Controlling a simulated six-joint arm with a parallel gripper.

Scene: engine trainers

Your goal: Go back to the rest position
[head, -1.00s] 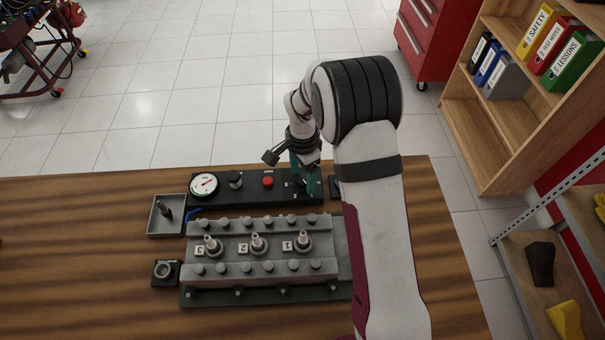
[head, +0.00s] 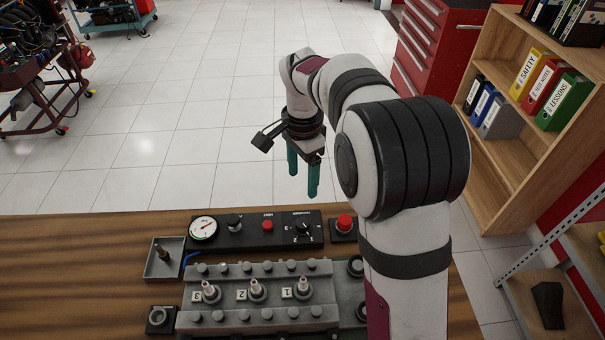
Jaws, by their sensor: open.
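My gripper (head: 302,188) hangs in the air above and beyond the back edge of the wooden table, with its two teal fingers pointing down. The fingers are apart and nothing is between them. Below it in the picture is the black control panel (head: 258,238), with a gauge (head: 203,229) at its left, a small red button (head: 267,225) and a rotary knob (head: 303,228) at its right. My gripper is clear of the panel and touches nothing that I can see.
A grey engine block (head: 235,292) with several plugs stands at the front. A grey tray (head: 150,262) holding a dark part is left of it. A red push button (head: 344,222) sits right of the panel. A wooden shelf (head: 487,205) and red cabinet (head: 457,45) stand beyond.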

